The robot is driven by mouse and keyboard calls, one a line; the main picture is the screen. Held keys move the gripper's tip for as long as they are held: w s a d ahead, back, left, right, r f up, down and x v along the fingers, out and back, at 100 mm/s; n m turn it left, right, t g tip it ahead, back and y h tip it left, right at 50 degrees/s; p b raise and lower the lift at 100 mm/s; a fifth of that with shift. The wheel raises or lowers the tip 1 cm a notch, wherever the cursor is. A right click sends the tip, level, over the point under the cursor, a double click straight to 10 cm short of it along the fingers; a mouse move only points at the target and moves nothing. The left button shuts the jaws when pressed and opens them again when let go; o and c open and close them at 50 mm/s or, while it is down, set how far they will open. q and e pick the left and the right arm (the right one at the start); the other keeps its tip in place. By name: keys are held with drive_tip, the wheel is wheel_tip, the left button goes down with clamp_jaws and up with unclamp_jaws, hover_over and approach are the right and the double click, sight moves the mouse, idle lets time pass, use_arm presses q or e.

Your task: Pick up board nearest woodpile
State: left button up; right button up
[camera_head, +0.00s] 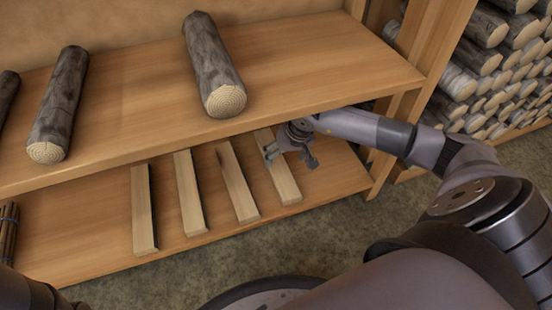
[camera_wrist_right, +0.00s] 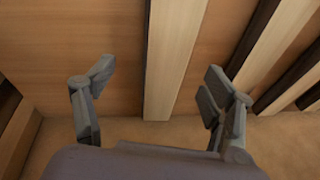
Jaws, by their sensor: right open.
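The board nearest the woodpile (camera_head: 284,184) is a pale, narrow plank at the right end of a row of boards on the lower shelf. My right gripper (camera_head: 291,157) is over this board, toward its far part under the upper shelf. In the right wrist view the same board (camera_wrist_right: 174,55) runs between the two spread fingers of the gripper (camera_wrist_right: 160,72), with a gap on each side. The gripper is open and empty. Its exact height above the board is hard to tell. My left gripper is not in view.
Three more boards lie to the left: the neighbouring one (camera_head: 238,185), a middle one (camera_head: 190,195) and the leftmost (camera_head: 143,210). The upper shelf (camera_head: 300,62) with logs overhangs them. A shelf post (camera_head: 425,85) stands right, before the woodpile (camera_head: 500,65).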

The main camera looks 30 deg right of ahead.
sight(277, 161)
drive_tip(key=shift+w+a+f+b, duration=0.15)
drive_tip(key=shift+w+b, duration=0.15)
drive_tip(key=shift+w, duration=0.7)
drive_tip(key=b+x, duration=0.3)
drive_tip(key=x, duration=0.2)
drive_tip(key=shift+b, duration=0.3)
drive_tip(key=shift+c, duration=0.2)
drive_tip(key=shift+r, duration=0.2)
drive_tip(key=c, duration=1.5)
